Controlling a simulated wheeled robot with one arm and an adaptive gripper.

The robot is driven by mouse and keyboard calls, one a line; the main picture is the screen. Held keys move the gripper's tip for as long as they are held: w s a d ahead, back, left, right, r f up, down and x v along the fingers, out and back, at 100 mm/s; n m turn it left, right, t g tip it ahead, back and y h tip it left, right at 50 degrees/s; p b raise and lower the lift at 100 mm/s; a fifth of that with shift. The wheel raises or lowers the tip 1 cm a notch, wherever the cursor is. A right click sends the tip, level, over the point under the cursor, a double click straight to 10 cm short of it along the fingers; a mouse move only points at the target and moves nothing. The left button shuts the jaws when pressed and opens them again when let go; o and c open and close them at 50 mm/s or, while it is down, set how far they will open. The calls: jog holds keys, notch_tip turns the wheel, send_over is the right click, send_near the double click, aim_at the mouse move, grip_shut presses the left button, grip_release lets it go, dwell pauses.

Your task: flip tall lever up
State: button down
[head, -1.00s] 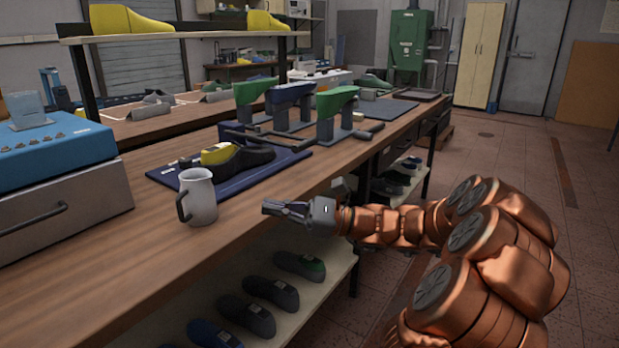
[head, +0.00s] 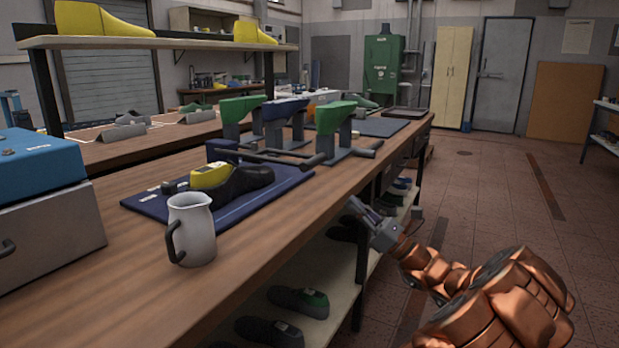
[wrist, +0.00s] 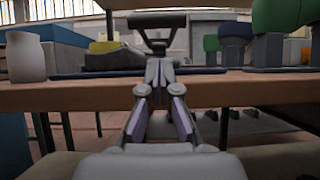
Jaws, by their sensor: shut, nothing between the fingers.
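Three lasts on grey stands, green (head: 240,108), blue (head: 285,110) and green (head: 335,116), stand on the bench. Dark lever bars with thicker grips, one on the left (head: 285,160) and one on the right (head: 362,149), reach out low beside the stands. I cannot tell which is the tall lever. In the wrist view a dark T-shaped handle (wrist: 157,20) stands above and beyond my fingertips. My gripper (head: 356,206) is shut and empty, beside the bench's front edge and apart from the levers. It also shows in the wrist view (wrist: 160,72).
A white pitcher (head: 192,232) stands near the bench (head: 245,240) edge. A dark shoe with a yellow last (head: 212,177) lies on a blue mat (head: 262,200). Shoes fill the shelf (head: 335,275) below. Open floor (head: 480,200) lies to the right.

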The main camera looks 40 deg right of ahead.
jog(key=x, duration=0.3)
jog(key=b+x, duration=0.1)
jog(key=x, duration=0.3)
jog(key=b+x, duration=0.1)
jog(key=x, duration=0.2)
jog(key=shift+w+a+r, duration=0.1)
jog(key=shift+w+a, duration=0.1)
jog(key=shift+a, duration=0.2)
jog(key=shift+r, duration=0.15)
